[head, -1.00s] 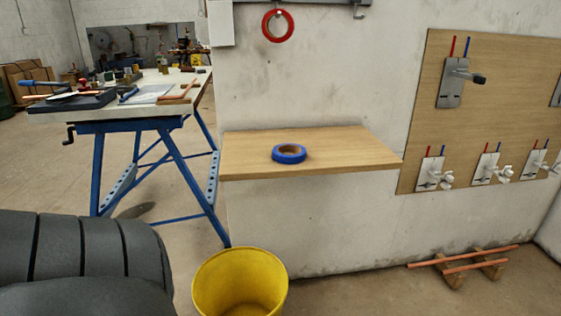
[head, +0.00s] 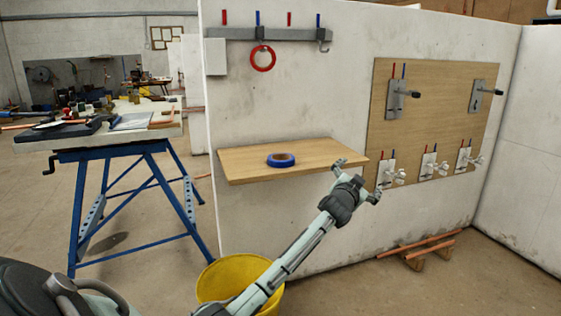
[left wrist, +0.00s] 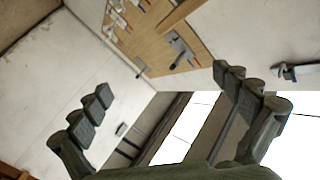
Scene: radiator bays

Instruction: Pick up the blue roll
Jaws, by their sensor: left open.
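The blue roll (head: 281,160) lies flat on a wooden shelf (head: 240,168) fixed to the pale wall in the head view. Its brown core faces up. My left gripper (head: 358,177) is open and empty, in front of the shelf's right end, to the right of the roll and apart from it. In the left wrist view its two fingers (left wrist: 165,105) stand wide apart with nothing between them. The roll does not show in the left wrist view. My right gripper is not in view.
A yellow bucket (head: 222,279) stands on the floor below the shelf, partly behind my left arm. A red ring (head: 263,58) hangs from a rail above. A board with valves (head: 430,115) is right of the shelf. A blue-legged workbench (head: 120,150) stands left.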

